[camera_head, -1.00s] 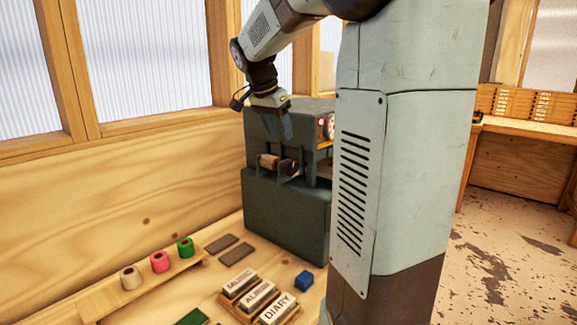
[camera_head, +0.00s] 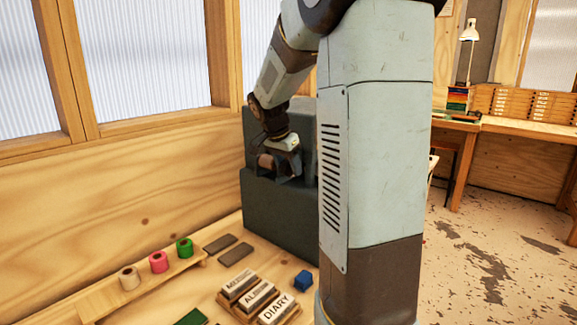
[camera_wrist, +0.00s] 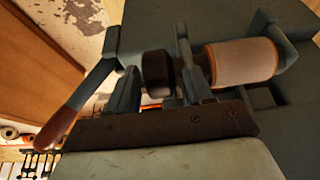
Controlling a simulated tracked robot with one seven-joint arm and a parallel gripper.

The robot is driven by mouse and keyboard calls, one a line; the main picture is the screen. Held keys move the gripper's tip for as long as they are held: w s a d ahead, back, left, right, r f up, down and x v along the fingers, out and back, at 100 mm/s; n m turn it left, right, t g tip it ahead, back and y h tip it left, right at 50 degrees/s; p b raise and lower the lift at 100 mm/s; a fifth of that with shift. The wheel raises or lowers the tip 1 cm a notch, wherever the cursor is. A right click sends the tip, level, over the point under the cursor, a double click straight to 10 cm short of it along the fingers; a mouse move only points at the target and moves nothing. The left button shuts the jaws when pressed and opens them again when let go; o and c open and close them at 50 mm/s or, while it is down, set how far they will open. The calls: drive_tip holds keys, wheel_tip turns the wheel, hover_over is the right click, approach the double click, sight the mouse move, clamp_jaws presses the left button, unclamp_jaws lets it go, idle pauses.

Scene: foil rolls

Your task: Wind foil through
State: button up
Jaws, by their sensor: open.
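The dark grey-green foil machine (camera_head: 280,215) stands on the bench by the wall. A pale pinkish-brown foil roll (camera_wrist: 243,62) sits on its spindle; its end shows in the head view (camera_head: 265,161), left of my gripper. In the wrist view a dark round knob (camera_wrist: 157,72) is in line with the roll. My gripper (camera_wrist: 158,88) is open, with one finger on each side of the knob. I cannot tell whether either finger touches it. In the head view my gripper (camera_head: 286,172) is at the machine's front opening, and my arm hides the machine's right part.
A lever with a reddish-brown handle (camera_wrist: 62,126) is left of my gripper in the wrist view. Cream (camera_head: 129,278), pink (camera_head: 158,262) and green (camera_head: 184,247) rolls stand on a wooden rack. A tray of lettered blocks (camera_head: 257,298) and a blue block (camera_head: 303,280) are in front.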

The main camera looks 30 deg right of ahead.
drive_tip(key=shift+c, duration=0.4)
clamp_jaws()
drive_tip(key=shift+y, duration=0.3)
drive_tip(key=y, duration=0.1)
drive_tip(key=g+y, duration=0.1)
drive_tip(key=y, duration=0.1)
drive_tip(key=shift+w+d, duration=0.15)
drive_tip(key=shift+d, duration=0.1)
drive_tip(key=shift+d+g+y, duration=0.1)
drive_tip(key=shift+g+y, duration=0.6)
drive_tip(key=shift+y, duration=0.8)
drive_tip(key=shift+o, duration=0.4)
unclamp_jaws()
